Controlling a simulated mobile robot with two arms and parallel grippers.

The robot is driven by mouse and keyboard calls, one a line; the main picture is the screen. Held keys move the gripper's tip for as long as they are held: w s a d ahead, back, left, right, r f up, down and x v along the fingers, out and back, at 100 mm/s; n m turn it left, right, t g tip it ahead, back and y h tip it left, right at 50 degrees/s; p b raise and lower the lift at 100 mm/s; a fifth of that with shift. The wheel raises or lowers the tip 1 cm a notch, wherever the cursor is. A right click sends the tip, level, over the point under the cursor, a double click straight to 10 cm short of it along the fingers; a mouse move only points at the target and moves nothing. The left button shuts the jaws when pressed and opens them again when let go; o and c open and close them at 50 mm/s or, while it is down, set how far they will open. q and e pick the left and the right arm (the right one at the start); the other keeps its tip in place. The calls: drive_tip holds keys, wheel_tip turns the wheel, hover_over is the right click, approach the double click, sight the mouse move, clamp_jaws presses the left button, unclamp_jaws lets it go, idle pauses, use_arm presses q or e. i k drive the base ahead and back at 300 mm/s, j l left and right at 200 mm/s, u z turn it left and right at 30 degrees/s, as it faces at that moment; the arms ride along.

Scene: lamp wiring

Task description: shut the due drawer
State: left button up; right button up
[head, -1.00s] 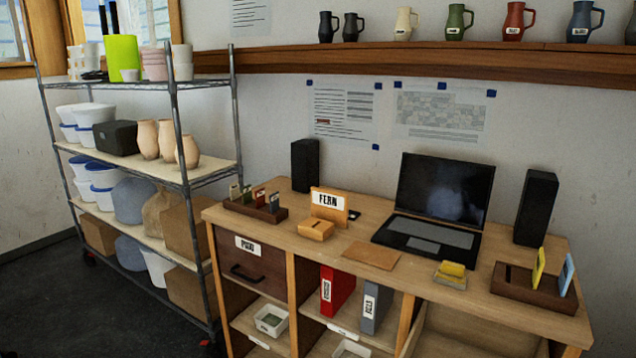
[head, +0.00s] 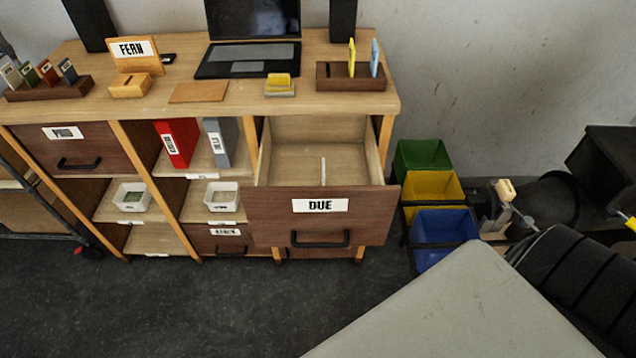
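The due drawer (head: 268,217) has a dark wood front with a white DUE label (head: 320,205) and a black bar handle (head: 320,239). It is pulled well out of the right side of the desk (head: 214,101). Its pale inside shows from above, with one thin white upright piece (head: 323,171) in it and otherwise a bare floor. Neither of my grippers shows in the head view, and nothing is seen touching the drawer.
Green (head: 423,155), yellow (head: 433,187) and blue (head: 445,232) bins stand right of the drawer. A pale flat surface (head: 450,310) fills the lower right, near a black padded object (head: 575,275). Dark floor (head: 200,310) is open before the desk. A closed drawer (head: 72,147) is at the left.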

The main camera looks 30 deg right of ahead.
sight(288, 204)
drive_tip(key=z, duration=0.95)
